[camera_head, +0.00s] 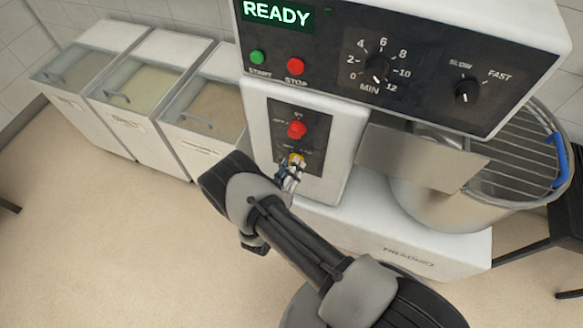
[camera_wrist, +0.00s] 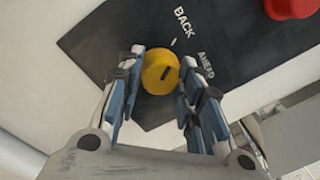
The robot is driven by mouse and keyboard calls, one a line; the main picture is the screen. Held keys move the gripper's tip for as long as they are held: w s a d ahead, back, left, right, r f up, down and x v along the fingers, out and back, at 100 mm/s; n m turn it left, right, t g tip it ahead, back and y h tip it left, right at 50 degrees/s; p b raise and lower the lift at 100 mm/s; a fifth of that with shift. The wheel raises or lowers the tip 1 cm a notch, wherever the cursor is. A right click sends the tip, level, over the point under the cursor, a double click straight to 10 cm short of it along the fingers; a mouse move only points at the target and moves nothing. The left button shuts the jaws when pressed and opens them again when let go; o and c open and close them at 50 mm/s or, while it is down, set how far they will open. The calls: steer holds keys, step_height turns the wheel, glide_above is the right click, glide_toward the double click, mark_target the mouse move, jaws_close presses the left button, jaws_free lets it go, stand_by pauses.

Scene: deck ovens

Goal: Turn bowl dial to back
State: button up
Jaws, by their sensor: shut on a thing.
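The yellow bowl dial (camera_wrist: 155,84) sits on a dark panel (camera_wrist: 110,38). Its black pointer mark slants up and right, roughly toward the white tick by the BACK label (camera_wrist: 182,23). The AHEAD label (camera_wrist: 206,65) is to the right of the dial. My gripper (camera_wrist: 162,70) is shut on the dial, with one blue-and-grey finger on each side. In the head view the dial (camera_head: 296,158) shows small and yellow low on the mixer's front panel, with my gripper (camera_head: 290,171) over its lower part.
A red button (camera_head: 297,130) stands just above the dial; it also shows in the wrist view (camera_wrist: 291,6). Above is a READY display (camera_head: 276,13) with start, stop and knob controls. The mixing bowl (camera_head: 430,200) is at right. Several lidded bins (camera_head: 135,95) stand at left.

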stand_by(0.4)
steer(key=o, duration=1.1)
steer(key=shift+c, duration=0.2)
steer(key=v, duration=1.2)
